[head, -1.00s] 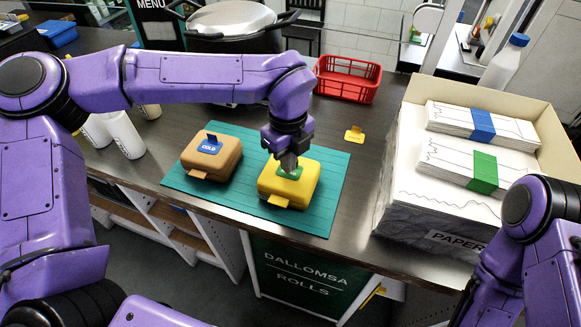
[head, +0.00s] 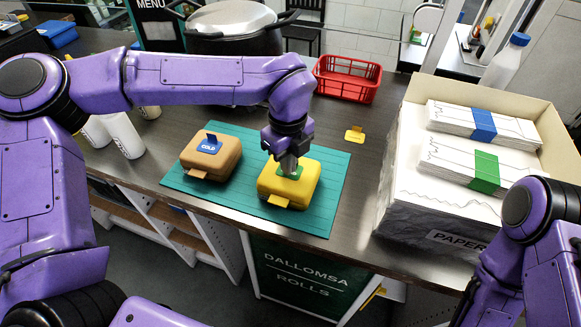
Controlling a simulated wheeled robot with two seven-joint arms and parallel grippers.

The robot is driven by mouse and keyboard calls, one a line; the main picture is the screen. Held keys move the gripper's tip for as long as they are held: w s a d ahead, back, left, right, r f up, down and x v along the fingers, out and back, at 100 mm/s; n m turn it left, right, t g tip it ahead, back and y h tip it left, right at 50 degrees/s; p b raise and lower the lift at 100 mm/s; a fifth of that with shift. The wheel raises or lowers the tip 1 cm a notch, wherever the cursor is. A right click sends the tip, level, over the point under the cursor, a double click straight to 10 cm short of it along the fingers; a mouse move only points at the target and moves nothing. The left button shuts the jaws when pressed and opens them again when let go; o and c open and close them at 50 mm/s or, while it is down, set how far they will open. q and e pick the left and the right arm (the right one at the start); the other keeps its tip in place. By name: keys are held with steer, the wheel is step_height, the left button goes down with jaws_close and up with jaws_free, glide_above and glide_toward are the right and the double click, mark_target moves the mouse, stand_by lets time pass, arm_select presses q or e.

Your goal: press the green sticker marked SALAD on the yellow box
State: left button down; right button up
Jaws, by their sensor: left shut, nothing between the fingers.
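The yellow box (head: 283,190) sits on the right part of the teal mat (head: 328,208). A green sticker (head: 297,173) lies on its top, and my left gripper covers much of it, so its marking cannot be read. My left gripper (head: 290,172) points down with its fingers shut and empty, at the sticker on the lid. It looks to be touching or very close; I cannot tell which. My right arm comes in at the lower right, but its gripper is out of view.
A brown box (head: 207,163) with a blue COLD sticker (head: 209,147) stands left on the mat. A yellow tag (head: 354,134) lies behind the mat. A red basket (head: 347,82) stands farther back. A large paper carton (head: 408,215) fills the right.

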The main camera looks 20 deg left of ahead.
arm_select(q)
steer(key=shift+f+b, duration=0.3)
steer(key=shift+f, duration=0.1)
stand_by(0.3)
stand_by(0.4)
steer(key=shift+r+p, duration=1.95)
steer(key=shift+r, duration=0.65)
steer(key=shift+f, duration=0.1)
